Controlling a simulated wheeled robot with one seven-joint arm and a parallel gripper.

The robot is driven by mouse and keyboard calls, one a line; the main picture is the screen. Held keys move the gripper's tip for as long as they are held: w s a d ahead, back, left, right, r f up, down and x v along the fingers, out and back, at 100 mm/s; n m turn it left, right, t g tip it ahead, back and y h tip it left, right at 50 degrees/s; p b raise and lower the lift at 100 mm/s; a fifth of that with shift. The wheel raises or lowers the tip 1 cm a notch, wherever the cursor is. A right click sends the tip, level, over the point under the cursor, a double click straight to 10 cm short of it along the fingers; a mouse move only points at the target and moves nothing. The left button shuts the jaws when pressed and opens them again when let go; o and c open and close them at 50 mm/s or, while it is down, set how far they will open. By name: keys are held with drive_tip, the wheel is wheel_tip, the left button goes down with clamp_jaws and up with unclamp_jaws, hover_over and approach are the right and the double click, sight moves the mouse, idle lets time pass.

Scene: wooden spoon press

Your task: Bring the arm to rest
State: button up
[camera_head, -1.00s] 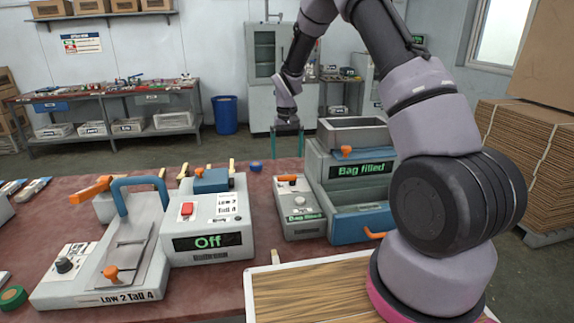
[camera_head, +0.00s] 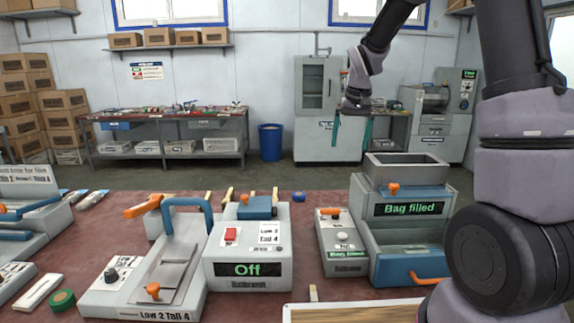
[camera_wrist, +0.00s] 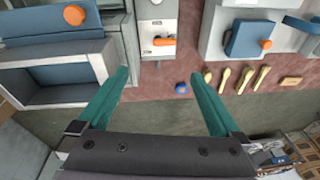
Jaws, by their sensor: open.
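My gripper (camera_wrist: 160,95) is open, its two teal fingers wide apart with nothing between them in the wrist view. In the head view my gripper (camera_head: 354,122) hangs in the air beyond the bench's far edge, above and behind the machine with the "Bag filled" display (camera_head: 408,209). My arm rises at the right of the head view and bends over toward the back. The wrist view looks down on the red bench top (camera_wrist: 175,110) and the floor past its edge.
A press reading "Off" (camera_head: 248,262), a sloped unit with a blue handle (camera_head: 165,270) and a small grey control box (camera_head: 341,250) stand on the bench. A blue bin (camera_head: 271,142) stands beyond.

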drive_tip(key=s+d+r+m+t, duration=0.1)
drive_tip(key=s+d+r+t, duration=0.15)
drive_tip(key=s+r, duration=0.9)
drive_tip(key=s+d+r+m+t, duration=0.1)
drive_tip(key=s, duration=0.7)
drive_tip(key=s+d+r+t+y, duration=0.1)
drive_tip(key=s+t, duration=0.1)
drive_tip(key=s, duration=0.5)
drive_tip(key=shift+s+r+m, duration=0.4)
